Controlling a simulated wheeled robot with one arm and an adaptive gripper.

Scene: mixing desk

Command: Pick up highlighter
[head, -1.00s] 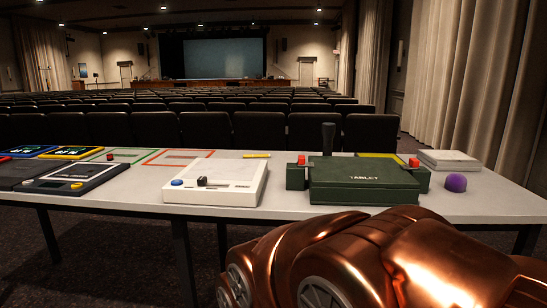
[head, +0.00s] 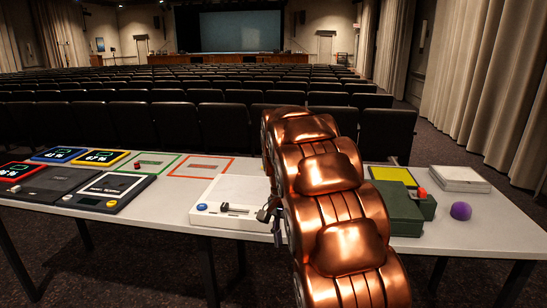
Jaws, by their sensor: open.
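The highlighter does not show in the head view now. A small yellow stick, likely it, lay at the table's back edge in the earlier view, and my copper arm now covers that part of the table. My gripper (head: 268,214) shows only as small dark parts at the left side of the arm, by the right edge of the white device. It is open, and most of it is hidden behind the arm.
The white table (head: 160,222) carries a white device (head: 229,207) with a blue knob, a green box (head: 402,213) partly behind my arm, a purple ball (head: 460,211) and a white box (head: 459,179).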

